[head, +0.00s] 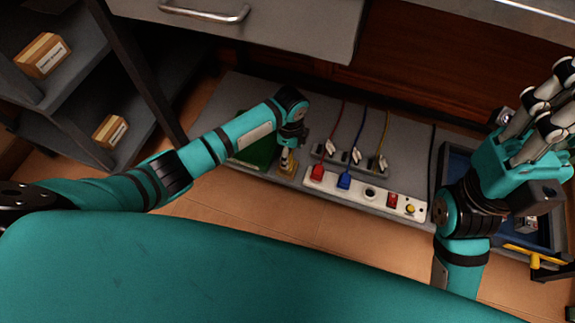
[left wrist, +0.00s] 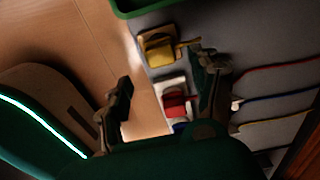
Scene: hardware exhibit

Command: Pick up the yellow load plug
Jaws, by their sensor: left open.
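A red plug (head: 317,172) and a blue plug (head: 344,181) sit in the strip, with cables behind. A green tray (head: 258,152) is just left of the yellow plug. A blue tray (head: 457,160) is at the right. A drawer (head: 300,30) overhangs the back.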

